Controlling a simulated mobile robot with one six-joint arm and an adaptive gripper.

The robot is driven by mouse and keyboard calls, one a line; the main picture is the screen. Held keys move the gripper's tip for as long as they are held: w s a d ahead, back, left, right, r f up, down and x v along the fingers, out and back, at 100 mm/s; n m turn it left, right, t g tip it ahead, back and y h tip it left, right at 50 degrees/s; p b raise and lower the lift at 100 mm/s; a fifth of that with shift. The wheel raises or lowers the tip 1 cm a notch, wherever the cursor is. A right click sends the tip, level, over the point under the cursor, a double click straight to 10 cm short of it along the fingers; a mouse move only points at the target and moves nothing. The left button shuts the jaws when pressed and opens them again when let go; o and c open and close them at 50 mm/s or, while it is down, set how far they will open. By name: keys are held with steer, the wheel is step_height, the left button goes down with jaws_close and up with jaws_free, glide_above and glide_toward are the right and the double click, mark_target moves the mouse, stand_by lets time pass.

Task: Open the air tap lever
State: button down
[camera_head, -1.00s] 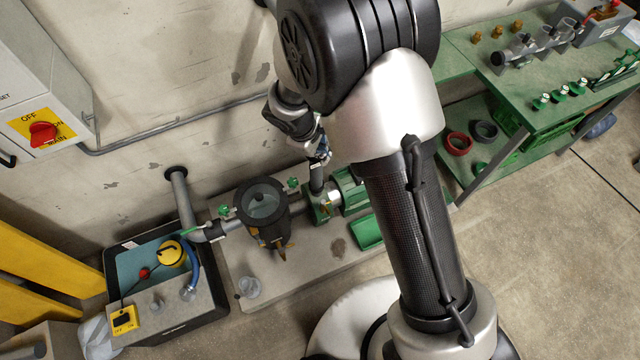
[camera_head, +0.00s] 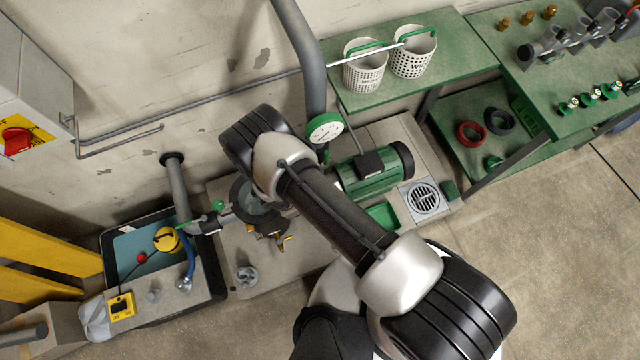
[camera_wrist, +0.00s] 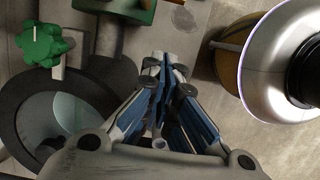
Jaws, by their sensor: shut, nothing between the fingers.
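My gripper (camera_wrist: 163,62) shows in the wrist view with its blue-padded fingers together and nothing between them. Below and left of the fingers is the dark round pot (camera_wrist: 20,118) with a pale glassy lid. The pot also shows in the head view (camera_head: 240,190), partly behind my arm. A green star knob (camera_wrist: 42,45) stands beside the pot, left of the fingers. Brass fittings (camera_head: 283,241) stick out low on the pot. A green lever (camera_head: 187,226) lies on the pipe to the left. I cannot tell which part is the air tap lever.
A vertical grey pipe (camera_head: 306,70) with a white gauge (camera_head: 325,128) rises behind my arm. The green pump (camera_head: 372,172) stands to the right. A black tub (camera_head: 195,312) is at left. Open floor (camera_head: 560,260) lies at front right.

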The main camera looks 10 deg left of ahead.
steer(key=shift+s, duration=0.2)
steer(key=w+d+f+b, duration=0.3)
steer(key=d+f, duration=0.2)
steer(key=f, duration=0.4)
steer(key=shift+w+d, duration=0.25)
